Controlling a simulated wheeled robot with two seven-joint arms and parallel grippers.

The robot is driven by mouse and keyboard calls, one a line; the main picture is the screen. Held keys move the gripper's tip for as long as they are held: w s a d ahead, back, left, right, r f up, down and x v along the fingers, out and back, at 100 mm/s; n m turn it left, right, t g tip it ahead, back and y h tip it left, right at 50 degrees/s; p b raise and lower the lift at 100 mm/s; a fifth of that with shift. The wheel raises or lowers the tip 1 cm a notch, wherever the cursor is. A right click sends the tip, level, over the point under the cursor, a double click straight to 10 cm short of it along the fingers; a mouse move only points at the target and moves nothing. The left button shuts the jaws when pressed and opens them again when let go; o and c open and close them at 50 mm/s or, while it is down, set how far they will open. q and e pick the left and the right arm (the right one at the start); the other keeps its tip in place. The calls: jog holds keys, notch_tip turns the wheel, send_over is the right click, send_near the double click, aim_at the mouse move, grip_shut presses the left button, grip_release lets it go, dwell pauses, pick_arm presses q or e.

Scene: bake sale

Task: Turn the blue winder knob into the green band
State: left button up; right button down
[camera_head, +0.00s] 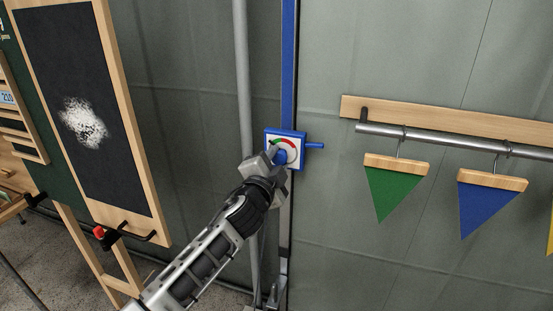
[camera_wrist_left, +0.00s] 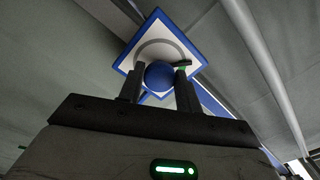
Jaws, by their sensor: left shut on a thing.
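The winder is a blue-framed box with a white face (camera_head: 272,143) on a blue post in the head view. The blue knob (camera_head: 281,157) sits below the arc, partly hidden by my left gripper (camera_head: 273,161). In the left wrist view the round blue knob (camera_wrist_left: 159,76) lies between the two fingers of my left gripper (camera_wrist_left: 158,88), which is shut on it. A small dark pointer and a bit of green (camera_wrist_left: 183,67) show beside the right finger. My right gripper is out of view.
A blue handle (camera_head: 315,145) sticks out from the winder's right side. A grey pole (camera_head: 242,80) stands just left of it. A chalkboard (camera_head: 85,60) stands at the left. A wooden rail (camera_head: 440,115) with hanging pennants is at the right.

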pick_arm(q)
jog(key=shift+m+p, duration=0.5)
jog(key=shift+m, duration=1.8)
jog(key=o, duration=1)
jog(key=shift+c, duration=0.2)
jog(key=v, duration=1.6)
jog(key=shift+r, duration=0.1)
